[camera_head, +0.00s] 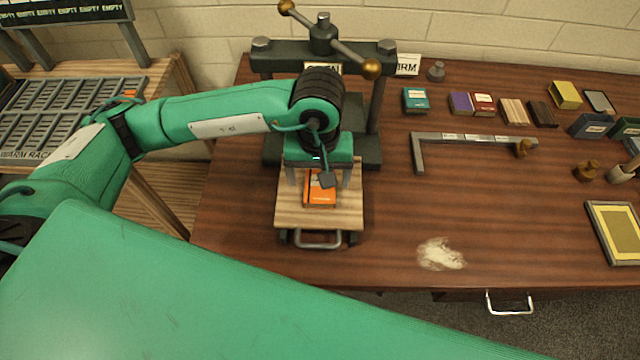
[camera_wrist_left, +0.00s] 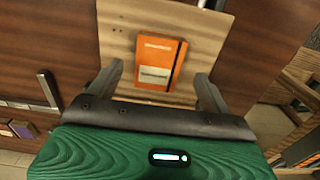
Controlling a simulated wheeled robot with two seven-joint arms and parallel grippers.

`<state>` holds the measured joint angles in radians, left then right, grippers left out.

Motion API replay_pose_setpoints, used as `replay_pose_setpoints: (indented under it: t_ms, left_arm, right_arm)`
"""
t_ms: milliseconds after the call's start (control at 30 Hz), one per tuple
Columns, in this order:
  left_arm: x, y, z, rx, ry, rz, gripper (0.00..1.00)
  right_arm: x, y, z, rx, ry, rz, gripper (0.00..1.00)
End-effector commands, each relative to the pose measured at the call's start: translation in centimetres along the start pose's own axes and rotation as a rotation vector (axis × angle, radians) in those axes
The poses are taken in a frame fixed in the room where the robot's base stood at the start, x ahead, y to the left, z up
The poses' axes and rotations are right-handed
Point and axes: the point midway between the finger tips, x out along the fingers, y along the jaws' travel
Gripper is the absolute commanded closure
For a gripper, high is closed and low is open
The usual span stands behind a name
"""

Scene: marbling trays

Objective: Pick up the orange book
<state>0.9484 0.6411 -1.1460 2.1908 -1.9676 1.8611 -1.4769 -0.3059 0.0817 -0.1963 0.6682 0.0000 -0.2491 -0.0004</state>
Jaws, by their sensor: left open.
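The orange book (camera_head: 319,193) lies flat on a light wooden board (camera_head: 343,214) at the foot of the dark screw press. It has a dark strap and a pale label, both clear in the left wrist view (camera_wrist_left: 160,52). My left gripper (camera_head: 324,186) is above the book, pointing down, and partly covers it in the head view. In the left wrist view its two fingers (camera_wrist_left: 161,88) are spread apart on either side of the book's lower end, with nothing between them lifted. My right gripper is not in view.
The press (camera_head: 374,110) with its brass-knobbed handle rises right behind the book. A teal block (camera_head: 416,99), small books and a metal bar frame (camera_head: 470,138) stand to the right. A pale powder patch (camera_head: 440,254) marks the otherwise clear front tabletop.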

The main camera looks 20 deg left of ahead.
Motion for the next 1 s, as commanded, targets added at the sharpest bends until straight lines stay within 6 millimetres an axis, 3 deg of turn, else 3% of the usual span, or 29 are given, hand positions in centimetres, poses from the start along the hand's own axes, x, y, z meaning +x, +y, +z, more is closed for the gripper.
replay_pose_setpoints:
  t_ms: [67,233,533,800,1000]
  left_arm:
    - [0.9,0.2,-0.3,-0.003,-0.005,-0.002,0.18]
    - [2.9,0.2,-0.4,-0.002,-0.002,-0.001,0.18]
    - [3.5,0.2,-0.4,0.0,0.0,0.0,0.18]
    - [3.4,0.2,-0.4,0.0,0.0,0.0,0.68]
    - [3.4,0.2,-0.4,0.0,0.001,0.001,0.68]
  right_arm:
    - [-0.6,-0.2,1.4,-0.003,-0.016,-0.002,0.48]
    - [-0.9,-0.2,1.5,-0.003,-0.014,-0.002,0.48]
    - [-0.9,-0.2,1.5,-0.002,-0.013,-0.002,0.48]
    - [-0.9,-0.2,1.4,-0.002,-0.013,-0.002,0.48]
    - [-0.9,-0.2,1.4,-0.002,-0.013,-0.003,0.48]
